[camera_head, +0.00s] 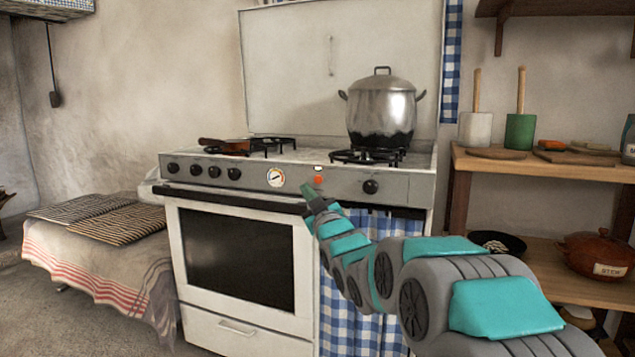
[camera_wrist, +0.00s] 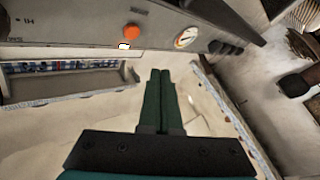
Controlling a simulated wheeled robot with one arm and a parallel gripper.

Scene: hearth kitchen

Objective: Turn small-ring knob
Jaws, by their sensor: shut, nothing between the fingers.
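The white stove's grey front panel (camera_head: 330,184) carries several black knobs. A row of them (camera_head: 202,170) is on the left, and a single black knob (camera_head: 370,187) is on the right. I cannot tell which one is the small-ring knob. My gripper (camera_head: 309,192) is shut and empty in front of the panel, just below and left of an orange button (camera_head: 318,180). In the wrist view my closed fingers (camera_wrist: 160,72) point toward the panel, with the orange button (camera_wrist: 131,30) and a white gauge (camera_wrist: 186,37) beyond the tips. Some black knobs (camera_wrist: 217,47) show right of the gauge.
A large lidded pot (camera_head: 382,112) stands on the right burner. A brown pan (camera_head: 225,146) is at the left burner. The oven handle bar (camera_head: 235,199) runs under the knob row. A wooden shelf (camera_head: 540,165) is at the right, and a cloth-covered table (camera_head: 95,245) at the left.

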